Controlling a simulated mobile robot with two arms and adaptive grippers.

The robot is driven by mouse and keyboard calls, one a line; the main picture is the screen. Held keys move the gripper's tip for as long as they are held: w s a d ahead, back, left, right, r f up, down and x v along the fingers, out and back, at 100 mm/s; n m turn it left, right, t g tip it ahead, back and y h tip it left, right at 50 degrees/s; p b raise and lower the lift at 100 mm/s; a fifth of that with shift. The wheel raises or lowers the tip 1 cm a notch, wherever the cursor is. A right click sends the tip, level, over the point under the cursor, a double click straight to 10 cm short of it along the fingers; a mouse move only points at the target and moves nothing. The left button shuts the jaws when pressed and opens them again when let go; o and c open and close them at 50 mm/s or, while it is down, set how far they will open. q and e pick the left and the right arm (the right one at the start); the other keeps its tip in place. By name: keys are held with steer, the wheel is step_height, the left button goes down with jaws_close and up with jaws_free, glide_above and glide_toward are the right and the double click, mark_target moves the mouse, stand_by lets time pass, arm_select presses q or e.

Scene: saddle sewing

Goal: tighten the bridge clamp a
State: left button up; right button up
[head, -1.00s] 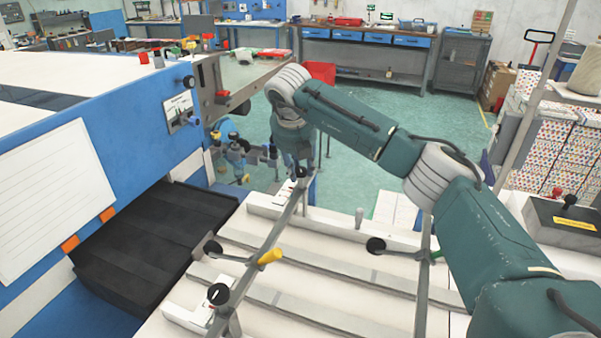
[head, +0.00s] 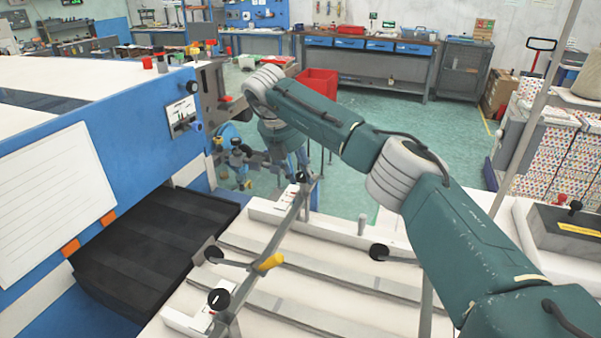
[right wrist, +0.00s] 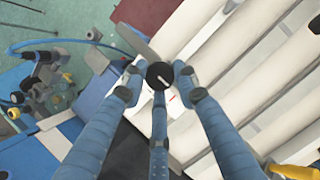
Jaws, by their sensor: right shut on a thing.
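A metal bridge bar (head: 268,245) with a yellow lever (head: 270,262) slants across the pale ribbed bed. It has a black knob (head: 303,177) at its far end and another (head: 218,299) at its near end. My right gripper (head: 301,172) is at the far knob, partly hidden by my wrist in the head view. In the right wrist view my right gripper (right wrist: 159,82) has its two blue fingers closed on either side of the round black knob (right wrist: 160,74), which carries a white mark. My left gripper is not in view.
A second black knob clamp (head: 378,252) stands to the right, partly behind my arm. The blue machine (head: 90,130) with a dark tray (head: 150,240) fills the left. Small fittings with yellow knobs (right wrist: 45,85) lie near my gripper. A red bin (head: 317,83) stands behind.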

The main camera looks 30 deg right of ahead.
steer(key=shift+w+r, duration=0.1)
steer(key=shift+r, duration=0.05)
steer(key=o, duration=1.1)
steer(key=shift+o, duration=0.2)
steer(key=v, duration=1.2)
